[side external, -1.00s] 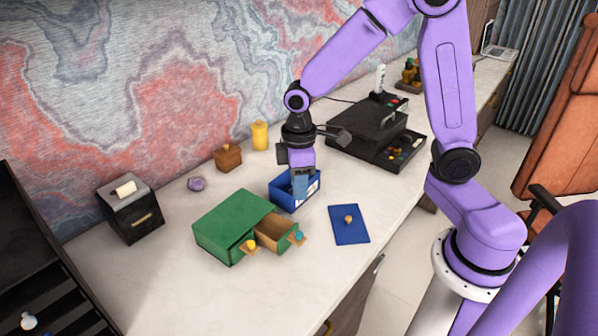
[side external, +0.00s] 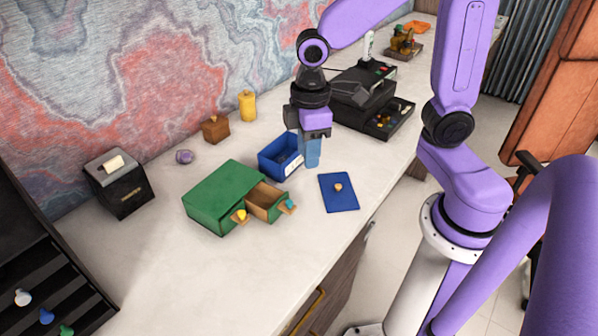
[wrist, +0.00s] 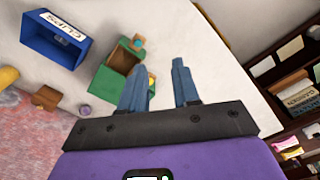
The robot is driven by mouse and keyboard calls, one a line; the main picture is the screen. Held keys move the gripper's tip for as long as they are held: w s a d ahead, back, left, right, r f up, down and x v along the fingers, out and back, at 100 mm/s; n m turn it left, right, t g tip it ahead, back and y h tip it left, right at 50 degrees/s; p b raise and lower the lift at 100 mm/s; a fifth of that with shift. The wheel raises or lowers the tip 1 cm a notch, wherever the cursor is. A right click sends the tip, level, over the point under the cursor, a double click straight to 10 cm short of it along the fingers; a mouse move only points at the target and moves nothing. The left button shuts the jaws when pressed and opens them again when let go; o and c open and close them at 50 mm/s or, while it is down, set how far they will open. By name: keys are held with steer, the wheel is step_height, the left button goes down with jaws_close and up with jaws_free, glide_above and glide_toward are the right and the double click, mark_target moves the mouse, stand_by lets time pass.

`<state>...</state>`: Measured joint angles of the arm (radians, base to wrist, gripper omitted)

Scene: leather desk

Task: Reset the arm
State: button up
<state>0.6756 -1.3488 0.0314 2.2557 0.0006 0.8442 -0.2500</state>
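My gripper (side external: 312,163) is at the middle of the desk, raised, with its fingers pointing down just right of the blue box (side external: 267,161) in the side view. In the wrist view the two blue fingers (wrist: 159,88) stand apart with nothing held between them. The blue box, labelled CLIPS, also shows in the wrist view (wrist: 45,47), open at the top. No lid is on it.
A green drawer unit (side external: 217,195) with an open drawer stands left of my gripper. A blue lid with a knob (side external: 333,203) lies flat at the right. A black case (side external: 362,86), a yellow jar (side external: 247,106) and a black box (side external: 120,183) stand further off.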

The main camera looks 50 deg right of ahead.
steer(key=s+d+r+n, duration=0.1)
steer(key=s+d+n, duration=0.1)
steer(key=s, duration=1.2)
steer(key=shift+s+d+r, duration=0.15)
steer(key=shift+d+r, duration=0.05)
steer(key=shift+r, duration=0.1)
